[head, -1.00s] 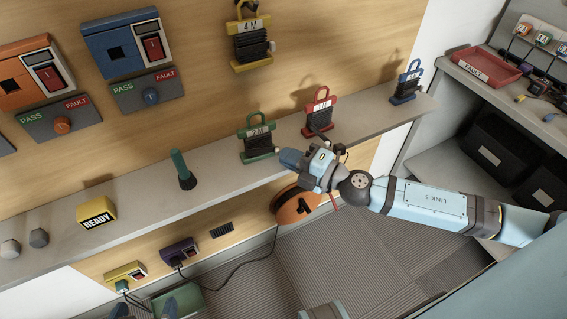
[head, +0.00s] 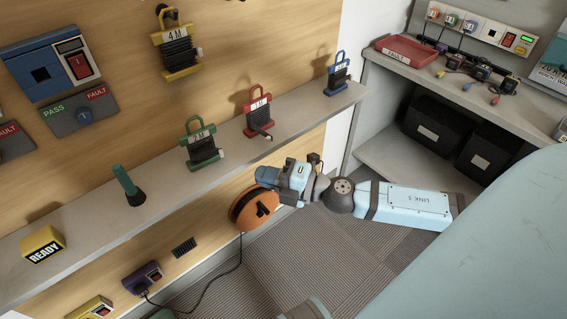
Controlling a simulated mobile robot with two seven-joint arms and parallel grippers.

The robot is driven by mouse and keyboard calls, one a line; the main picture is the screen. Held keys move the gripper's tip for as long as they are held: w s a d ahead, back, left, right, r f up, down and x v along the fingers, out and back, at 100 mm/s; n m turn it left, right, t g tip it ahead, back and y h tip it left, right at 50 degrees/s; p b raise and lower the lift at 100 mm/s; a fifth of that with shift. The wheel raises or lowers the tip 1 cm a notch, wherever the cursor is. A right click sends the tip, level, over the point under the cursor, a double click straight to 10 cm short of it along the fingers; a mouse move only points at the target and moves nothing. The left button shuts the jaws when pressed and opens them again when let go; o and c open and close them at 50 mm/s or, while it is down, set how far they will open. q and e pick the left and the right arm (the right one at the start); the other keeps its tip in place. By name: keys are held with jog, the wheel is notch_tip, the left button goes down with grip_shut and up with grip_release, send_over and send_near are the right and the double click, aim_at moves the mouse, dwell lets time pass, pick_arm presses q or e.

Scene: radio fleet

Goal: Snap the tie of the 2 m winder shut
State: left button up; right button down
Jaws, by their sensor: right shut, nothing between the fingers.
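The green 2 M winder (head: 200,148) stands on the long grey shelf (head: 165,192), with dark cord wound on it. A small pale piece shows at its lower right side; I cannot tell whether this is the tie or whether the tie is open or shut. My right gripper (head: 258,173) is shut and empty. It appears to the right of and below the winder in the head view, apart from it, at the shelf's front edge above the orange reel (head: 246,213). My left gripper is not in view.
A red winder (head: 258,112) and a blue winder (head: 338,75) stand farther right on the shelf. A yellow 4 M winder (head: 177,50) hangs on the wall. A dark green peg (head: 128,186) and a yellow READY block (head: 42,244) stand left.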

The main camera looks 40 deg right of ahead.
pick_arm(q)
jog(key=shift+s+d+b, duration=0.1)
jog(key=shift+b, duration=0.3)
pick_arm(e)
jog(key=shift+v, duration=1.95)
jog(key=s+a+f+m+g+h+p, duration=0.1)
jog(key=s+a+f+m+g+h, duration=0.45)
jog(key=m, duration=1.65)
pick_arm(q)
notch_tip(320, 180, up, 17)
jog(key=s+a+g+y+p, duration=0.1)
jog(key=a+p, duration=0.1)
jog(key=p, duration=2.7)
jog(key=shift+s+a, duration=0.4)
pick_arm(e)
jog(key=s+a+r+t+h, duration=0.1)
jog(key=s+r, duration=0.3)
jog(key=r, duration=0.7)
jog(key=shift+s+a+t+h, duration=0.25)
jog(key=shift+a+t+h, duration=0.1)
